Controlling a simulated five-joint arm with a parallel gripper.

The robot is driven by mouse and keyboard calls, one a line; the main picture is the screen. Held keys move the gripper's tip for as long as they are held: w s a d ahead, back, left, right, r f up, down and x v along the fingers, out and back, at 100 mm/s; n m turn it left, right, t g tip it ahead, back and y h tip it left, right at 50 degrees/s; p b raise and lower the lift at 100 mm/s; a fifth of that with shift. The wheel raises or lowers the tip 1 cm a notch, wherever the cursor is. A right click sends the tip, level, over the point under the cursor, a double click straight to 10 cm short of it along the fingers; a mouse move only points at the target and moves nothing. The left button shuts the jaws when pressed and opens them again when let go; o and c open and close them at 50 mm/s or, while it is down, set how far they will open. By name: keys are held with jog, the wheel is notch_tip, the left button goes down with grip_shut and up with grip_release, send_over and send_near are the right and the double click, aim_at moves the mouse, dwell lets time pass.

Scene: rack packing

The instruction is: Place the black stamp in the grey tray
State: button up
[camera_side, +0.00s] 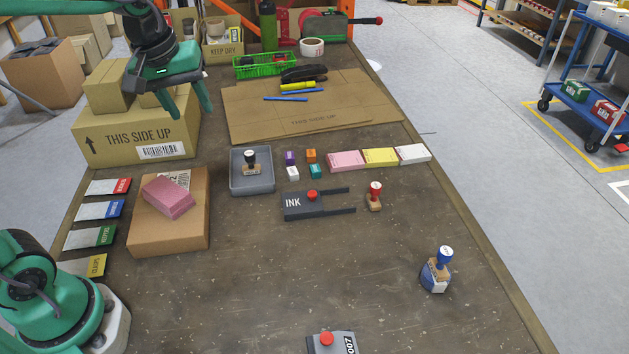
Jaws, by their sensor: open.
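The black stamp (250,162) has a black knob on a wooden base and stands upright inside the grey tray (265,187). The tray sits left of centre on the table, right of a cardboard box. My gripper (192,113) is raised at the upper left, above and beside the large "THIS SIDE UP" box. Its two green fingers are apart, with nothing between them. It is clear of the stamp and the tray.
A pink block (168,197) lies on a cardboard box (150,236). An ink pad (303,204), a red-topped stamp (375,197) and a blue stamp (437,270) stand to the right. Small cubes and sticky notes (380,157) lie behind. The front middle of the table is mostly clear.

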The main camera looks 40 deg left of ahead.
jog(key=s+f+m+t, duration=0.1)
jog(key=s+m, duration=0.3)
jog(key=s, duration=0.2)
jog(key=s+d+m+t, duration=0.1)
jog(key=s+m, duration=0.3)
jog(key=s, duration=0.3)
jog(key=shift+d+f+t, duration=0.3)
jog(key=shift+f, duration=0.1)
dwell(0.5)
